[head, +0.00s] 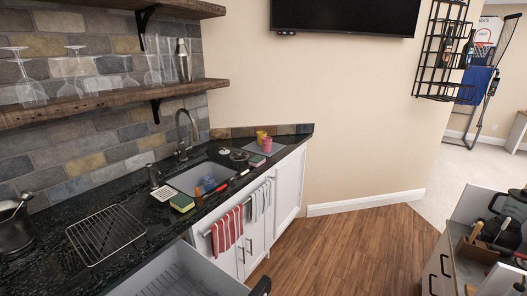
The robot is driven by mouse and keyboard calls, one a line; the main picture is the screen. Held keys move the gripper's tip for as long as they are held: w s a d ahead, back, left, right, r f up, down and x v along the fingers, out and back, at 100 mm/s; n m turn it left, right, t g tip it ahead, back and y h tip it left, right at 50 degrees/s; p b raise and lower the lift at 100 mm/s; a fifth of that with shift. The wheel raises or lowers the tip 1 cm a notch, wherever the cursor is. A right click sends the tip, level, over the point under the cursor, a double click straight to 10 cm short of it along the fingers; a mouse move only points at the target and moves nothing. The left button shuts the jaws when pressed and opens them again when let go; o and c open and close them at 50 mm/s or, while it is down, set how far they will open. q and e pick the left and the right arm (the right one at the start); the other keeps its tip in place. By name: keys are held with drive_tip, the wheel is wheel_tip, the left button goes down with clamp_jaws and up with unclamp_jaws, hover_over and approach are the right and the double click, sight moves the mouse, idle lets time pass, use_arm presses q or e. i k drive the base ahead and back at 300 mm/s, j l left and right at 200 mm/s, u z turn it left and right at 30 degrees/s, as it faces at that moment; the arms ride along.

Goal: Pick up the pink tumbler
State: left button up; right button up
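The pink tumbler (267,144) stands upright at the far end of the black counter (290,149), near the corner by the beige wall. A yellow tumbler (260,136) stands just behind it and to its left. Both appear to be on or beside a grey mat (277,149). The tumblers are small in the head view, and whether they touch is not clear.
A sink (203,178) with a faucet (184,130), sponges and utensils lies nearer along the counter. A wire rack (104,234) is at the left. A drawer (180,280) stands open below. Wooden floor (345,250) is clear right of the cabinets.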

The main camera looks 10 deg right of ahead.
sight(267, 141)
drive_tip(key=i+l+u, duration=0.15)
drive_tip(key=u, duration=0.25)
drive_tip(key=l+u, duration=0.4)
drive_tip(key=i+l+u, duration=0.1)
drive_tip(key=l+u, duration=0.3)
drive_tip(key=i+l+u, duration=0.1)
drive_tip(key=l, duration=0.85)
drive_tip(key=l+z, duration=0.25)
drive_tip(key=l, duration=0.7)
